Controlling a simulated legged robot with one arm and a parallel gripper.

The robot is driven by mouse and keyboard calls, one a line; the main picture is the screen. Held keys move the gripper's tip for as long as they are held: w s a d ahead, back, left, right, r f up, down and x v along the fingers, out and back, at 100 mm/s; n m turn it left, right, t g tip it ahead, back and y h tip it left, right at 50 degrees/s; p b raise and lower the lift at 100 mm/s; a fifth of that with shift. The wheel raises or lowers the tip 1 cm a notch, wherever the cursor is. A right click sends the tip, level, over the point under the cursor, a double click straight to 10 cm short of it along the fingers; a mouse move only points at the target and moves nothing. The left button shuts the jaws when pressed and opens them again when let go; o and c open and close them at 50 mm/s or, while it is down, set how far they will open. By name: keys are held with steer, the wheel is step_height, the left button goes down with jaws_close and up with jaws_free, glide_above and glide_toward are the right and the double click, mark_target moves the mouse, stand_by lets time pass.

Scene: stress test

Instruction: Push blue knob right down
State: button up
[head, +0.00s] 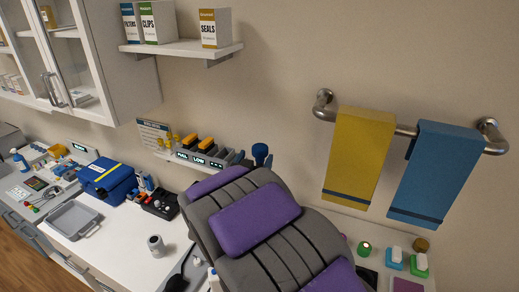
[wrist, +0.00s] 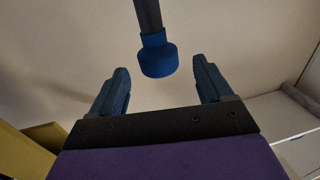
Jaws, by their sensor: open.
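In the wrist view a blue knob (wrist: 158,55) sits on the end of a dark grey stem (wrist: 149,16). In the head view a blue knob (head: 260,151) stands upright at the right end of the row of devices, just past the far end of my arm. My gripper (wrist: 160,82) is open and empty in the wrist view, its two blue fingers spread apart. The knob appears between and past the fingertips, with a visible gap on each side. I cannot tell the exact distance to it.
A lit device panel (head: 200,158) with orange-topped units is left of the knob. A wall shelf (head: 183,48) with boxes is above. Yellow (head: 357,155) and blue (head: 435,170) towels hang on a rail at right. A blue case (head: 107,180) and grey tray (head: 73,219) are on the white counter.

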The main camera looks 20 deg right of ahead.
mark_target(257, 155)
steer(key=shift+x, duration=2.7)
